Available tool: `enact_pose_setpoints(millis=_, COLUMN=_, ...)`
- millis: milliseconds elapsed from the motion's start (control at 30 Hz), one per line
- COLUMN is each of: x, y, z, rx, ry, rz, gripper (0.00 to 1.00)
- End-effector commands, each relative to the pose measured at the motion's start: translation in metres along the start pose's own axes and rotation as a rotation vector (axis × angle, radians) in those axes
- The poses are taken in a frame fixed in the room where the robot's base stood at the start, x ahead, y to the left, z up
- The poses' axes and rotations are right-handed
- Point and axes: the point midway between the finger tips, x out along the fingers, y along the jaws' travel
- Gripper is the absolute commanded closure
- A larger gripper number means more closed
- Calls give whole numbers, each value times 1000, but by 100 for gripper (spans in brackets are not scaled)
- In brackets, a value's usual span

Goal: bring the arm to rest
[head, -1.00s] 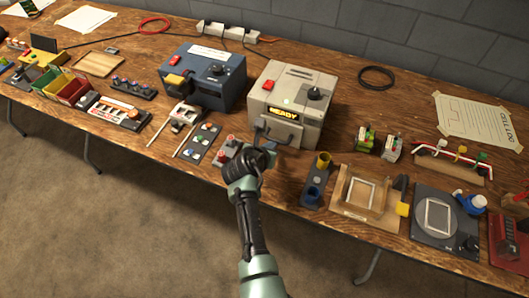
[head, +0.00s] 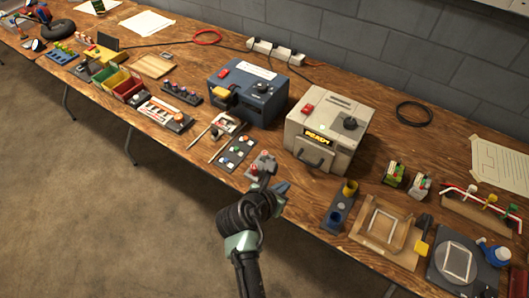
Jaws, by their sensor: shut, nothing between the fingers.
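My gripper (head: 283,187) is shut and empty at the front edge of the wooden workbench (head: 190,128), in the lower middle of the head view. My dark wrist is behind it, and the arm comes up from the bottom of the picture. A small panel with a red-topped part (head: 262,166) lies just beyond the gripper and is partly hidden by it. I cannot tell whether the gripper touches it.
A grey box (head: 328,132) with a dial and lit display stands beyond my gripper, with a blue box (head: 247,92) left of it. A two-cup holder (head: 341,207) and a wooden fixture (head: 385,235) are to the right. Open floor (head: 110,215) lies at the front left.

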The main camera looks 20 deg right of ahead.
Motion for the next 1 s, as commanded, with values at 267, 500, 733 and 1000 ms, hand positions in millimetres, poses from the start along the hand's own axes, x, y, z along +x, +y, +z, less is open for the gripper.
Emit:
enact_pose_setpoints(millis=267, x=-3, y=4, z=6, rx=26, ry=-8, rz=13, gripper=100)
enact_pose_setpoints(millis=500, x=-60, y=65, z=100, rx=533, ry=-96, rz=273, gripper=100)
enact_pose_setpoints(millis=733, x=-178, y=118, z=222, rx=1214, ry=-49, rz=727, gripper=100)
enact_pose_setpoints(millis=1000, x=-355, y=120, z=330, rx=1841, ry=320, rz=1336, gripper=100)
